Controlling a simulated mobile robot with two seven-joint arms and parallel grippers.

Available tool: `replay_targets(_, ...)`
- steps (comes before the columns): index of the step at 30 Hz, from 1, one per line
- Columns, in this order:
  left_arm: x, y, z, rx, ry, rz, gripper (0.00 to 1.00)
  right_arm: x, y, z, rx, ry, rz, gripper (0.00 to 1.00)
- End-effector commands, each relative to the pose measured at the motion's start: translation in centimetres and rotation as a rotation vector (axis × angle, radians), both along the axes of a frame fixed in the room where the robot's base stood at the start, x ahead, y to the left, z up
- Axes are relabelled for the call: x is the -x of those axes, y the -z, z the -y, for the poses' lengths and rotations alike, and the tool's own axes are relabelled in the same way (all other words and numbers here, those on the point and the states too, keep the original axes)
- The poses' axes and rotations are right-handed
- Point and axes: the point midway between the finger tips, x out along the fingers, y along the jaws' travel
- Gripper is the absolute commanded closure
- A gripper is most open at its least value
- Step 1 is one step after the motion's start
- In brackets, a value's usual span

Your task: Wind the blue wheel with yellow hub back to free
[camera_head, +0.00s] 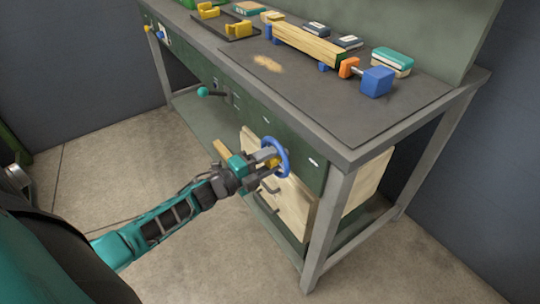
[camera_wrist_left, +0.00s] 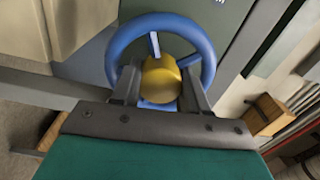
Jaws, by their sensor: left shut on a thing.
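The blue wheel (camera_head: 284,153) with its yellow hub (camera_head: 271,162) is mounted on the green front panel of the workbench, near its right end. In the left wrist view the wheel rim (camera_wrist_left: 203,44) rises behind the yellow hub (camera_wrist_left: 161,78), with blue spokes between them. My left gripper (camera_head: 268,158) is at the wheel, and its two fingers (camera_wrist_left: 160,88) stand on either side of the yellow hub, shut on it. The lower part of the rim is hidden behind the gripper. My right gripper is not in view.
Pale wooden drawers with dark handles (camera_head: 267,190) sit just below the wheel. A teal-knobbed lever (camera_head: 203,92) sticks out further left. The bench top (camera_head: 305,105) carries a wooden bar (camera_head: 305,43), a blue block (camera_head: 377,81) and yellow brackets. The floor in front is clear.

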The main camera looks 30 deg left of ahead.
Motion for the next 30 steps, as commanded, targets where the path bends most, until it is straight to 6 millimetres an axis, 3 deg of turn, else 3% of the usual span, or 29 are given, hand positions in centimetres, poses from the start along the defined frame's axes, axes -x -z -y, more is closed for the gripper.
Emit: replay_targets(30, 0.1, -0.2, 0.2, 0.891, 0.005, -0.372, 0.87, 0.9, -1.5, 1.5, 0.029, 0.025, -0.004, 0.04)
